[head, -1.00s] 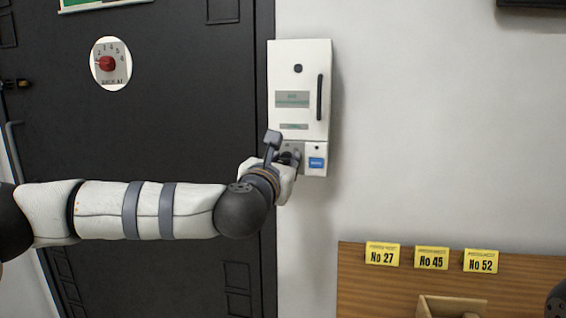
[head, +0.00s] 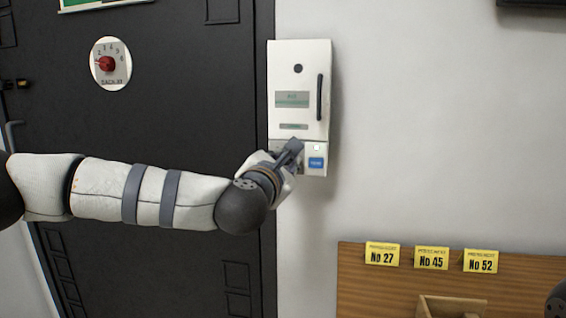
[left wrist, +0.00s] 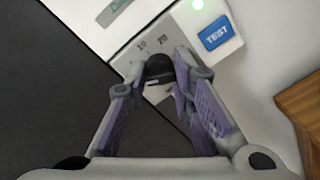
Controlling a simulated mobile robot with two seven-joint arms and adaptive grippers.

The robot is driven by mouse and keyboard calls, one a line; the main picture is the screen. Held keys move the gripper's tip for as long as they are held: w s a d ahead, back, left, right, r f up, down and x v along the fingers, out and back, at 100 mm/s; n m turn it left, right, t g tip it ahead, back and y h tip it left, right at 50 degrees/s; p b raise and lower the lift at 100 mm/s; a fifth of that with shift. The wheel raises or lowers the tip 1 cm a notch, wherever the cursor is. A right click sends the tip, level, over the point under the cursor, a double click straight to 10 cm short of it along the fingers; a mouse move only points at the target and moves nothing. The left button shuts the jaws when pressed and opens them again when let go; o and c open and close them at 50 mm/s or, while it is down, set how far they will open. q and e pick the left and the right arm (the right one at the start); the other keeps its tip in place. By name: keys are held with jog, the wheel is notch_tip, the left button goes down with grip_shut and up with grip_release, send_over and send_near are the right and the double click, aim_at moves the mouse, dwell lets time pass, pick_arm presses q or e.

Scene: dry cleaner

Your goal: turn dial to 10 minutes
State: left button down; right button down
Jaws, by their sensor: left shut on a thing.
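The white wall box (head: 300,90) hangs beside the dark door, with a dial panel and a blue TEST button (head: 316,162) at its bottom. In the left wrist view the black dial knob (left wrist: 159,68) sits between the fingertips of my left gripper (left wrist: 160,72), which is shut on it. Printed numbers, one reading 10, show above the knob; its pointer is hidden. In the head view my left gripper (head: 291,152) covers the dial. My right gripper is not in view.
Yellow number cards (head: 431,258) stand on a wooden board (head: 360,290) at the lower right. The wall right of the box is clear.

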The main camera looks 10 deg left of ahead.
pick_arm(q)
jog(key=m, duration=1.1)
jog(key=shift+d+m+y, duration=0.1)
jog(key=shift+m+y, duration=0.2)
jog(key=shift+m, duration=0.1)
dwell(0.4)
jog(key=c, duration=1.4)
grip_release()
jog(key=s, duration=1.2)
jog(key=shift+r, duration=0.35)
